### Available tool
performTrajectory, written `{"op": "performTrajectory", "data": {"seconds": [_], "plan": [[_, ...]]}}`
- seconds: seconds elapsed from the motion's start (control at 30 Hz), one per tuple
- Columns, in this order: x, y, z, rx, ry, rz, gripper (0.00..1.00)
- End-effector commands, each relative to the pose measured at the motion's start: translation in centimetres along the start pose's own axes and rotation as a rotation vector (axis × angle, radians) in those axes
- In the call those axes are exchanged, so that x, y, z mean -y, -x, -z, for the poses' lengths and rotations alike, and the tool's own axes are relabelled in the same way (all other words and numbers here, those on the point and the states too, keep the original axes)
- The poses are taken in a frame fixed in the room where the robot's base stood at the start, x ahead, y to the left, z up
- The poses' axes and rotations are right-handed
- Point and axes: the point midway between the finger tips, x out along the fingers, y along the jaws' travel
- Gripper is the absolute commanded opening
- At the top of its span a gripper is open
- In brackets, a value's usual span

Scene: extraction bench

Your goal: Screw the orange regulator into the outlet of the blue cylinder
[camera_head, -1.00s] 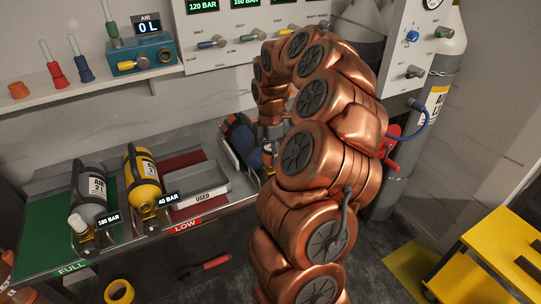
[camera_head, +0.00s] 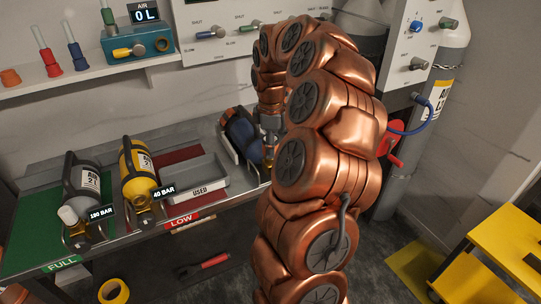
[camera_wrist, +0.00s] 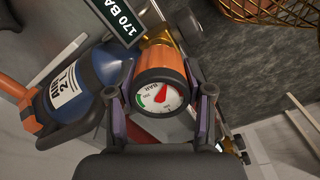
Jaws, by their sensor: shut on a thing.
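The blue cylinder (camera_head: 238,136) lies in a cradle at the right end of the bench. In the wrist view the blue cylinder (camera_wrist: 88,72) is on the left, with its brass valve (camera_wrist: 158,48) toward the top middle. The orange regulator (camera_wrist: 150,76) has a round gauge facing the wrist camera. My gripper (camera_wrist: 163,92) is shut on the regulator, one finger on each side. The regulator sits in front of the brass valve, in line with it. The joint behind the regulator is hidden, so I cannot tell how far it is threaded. My arm hides most of this in the head view.
A grey cylinder (camera_head: 85,188) and a yellow cylinder (camera_head: 138,175) lie on the bench to the left. A tray marked USED (camera_head: 208,187) stands between the yellow and blue cylinders. A 170 BAR display (camera_wrist: 118,18) is by the valve. A yellow stand (camera_head: 500,245) is at right.

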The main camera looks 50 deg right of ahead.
Motion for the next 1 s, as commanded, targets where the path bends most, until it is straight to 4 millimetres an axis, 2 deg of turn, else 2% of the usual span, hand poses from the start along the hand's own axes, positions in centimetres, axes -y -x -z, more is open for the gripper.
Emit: {"op": "performTrajectory", "data": {"seconds": [0.03,1.0], "plan": [[-0.14,-0.52,-0.04,0.0,-0.052,-0.005,0.09],[-0.05,-0.53,-0.03,0.0,-1.142,-0.002,0.09]]}}
